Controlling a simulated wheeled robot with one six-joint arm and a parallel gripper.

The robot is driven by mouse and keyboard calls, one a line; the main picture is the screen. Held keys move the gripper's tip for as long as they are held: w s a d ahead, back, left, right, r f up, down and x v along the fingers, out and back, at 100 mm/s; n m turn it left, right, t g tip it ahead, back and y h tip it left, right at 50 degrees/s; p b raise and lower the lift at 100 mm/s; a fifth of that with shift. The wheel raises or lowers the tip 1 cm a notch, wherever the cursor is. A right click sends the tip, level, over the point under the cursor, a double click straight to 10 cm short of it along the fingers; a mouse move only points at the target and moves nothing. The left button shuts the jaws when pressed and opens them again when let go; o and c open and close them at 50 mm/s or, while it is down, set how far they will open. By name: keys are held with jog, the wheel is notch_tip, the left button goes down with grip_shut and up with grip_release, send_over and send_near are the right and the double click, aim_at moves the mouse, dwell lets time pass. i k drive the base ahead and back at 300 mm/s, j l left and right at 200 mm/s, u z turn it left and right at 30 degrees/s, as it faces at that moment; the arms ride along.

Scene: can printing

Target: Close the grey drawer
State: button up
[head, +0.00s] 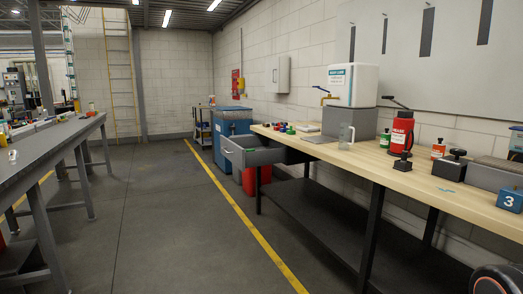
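The grey drawer (262,157) sits under the far left end of the wooden-topped workbench (440,184). It is pulled out, and its front stands clear of the bench edge towards the aisle. Its side wall and the upper edge of its front show; what is inside cannot be made out. My gripper is not in view.
A red bin (257,180) stands below the drawer, and a blue cabinet (233,127) stands behind it. A jug (346,136) is near the bench edge. The aisle floor (165,220) is clear, with a grey table (50,150) on the left.

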aim_at(268, 151)
jog(key=u, duration=0.6)
jog(key=i+j, duration=0.1)
jog(key=i, duration=0.45)
jog(key=i+j, duration=0.15)
jog(key=i, duration=0.35)
jog(key=i+j+z, duration=0.1)
jog(key=i, duration=0.45)
jog(key=i+j, duration=0.2)
jog(key=i, duration=0.3)
jog(key=i+j+z, duration=0.1)
jog(key=i, duration=0.45)
